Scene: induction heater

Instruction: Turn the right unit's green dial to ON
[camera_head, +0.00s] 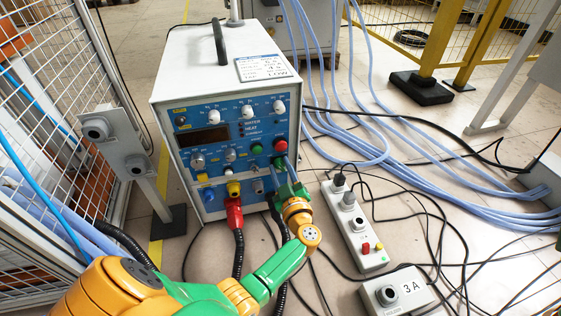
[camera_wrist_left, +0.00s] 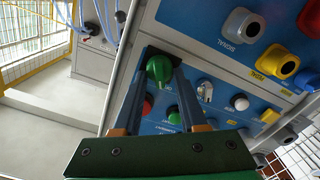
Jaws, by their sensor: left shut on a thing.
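A white heater unit (camera_head: 215,70) with a blue front panel stands on the floor in the head view. My left gripper (camera_head: 284,173) is at the panel's lower right, below a red button (camera_head: 280,145). In the wrist view, my left gripper (camera_wrist_left: 160,66) has its two fingers on either side of the green dial (camera_wrist_left: 160,70) and is shut on it. In the head view my gripper largely hides this dial. Its ON/OFF marks cannot be read. My right gripper is not in view.
A red plug (camera_head: 234,213) and black hoses hang below the panel. A power strip (camera_head: 355,225) and a box marked 3A (camera_head: 397,290) lie at the right among cables. A grey post box (camera_head: 110,132) and a mesh fence stand at the left.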

